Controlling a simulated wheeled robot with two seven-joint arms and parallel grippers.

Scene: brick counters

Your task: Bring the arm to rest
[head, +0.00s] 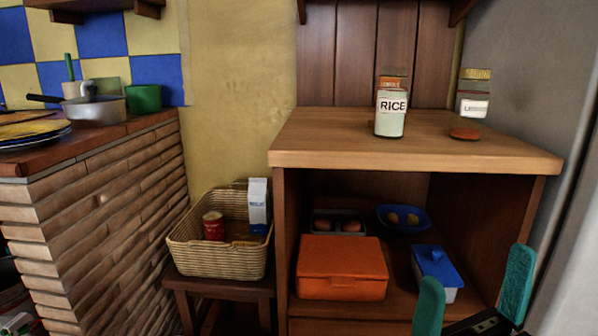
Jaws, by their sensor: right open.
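My right gripper (474,292) is at the lower right of the head view, with two green fingers spread apart and nothing between them. It shows in front of the wooden cabinet's lower right part, close to the blue-lidded container (436,264). I cannot tell whether it touches anything, but no contact shows. My left gripper is not in the head view.
The wooden cabinet (420,160) carries a rice jar (390,118) and another jar (472,107). Its shelf holds an orange box (342,262) and a blue bowl (385,215). A wicker basket (190,257) stands left, beside a brick counter (100,215).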

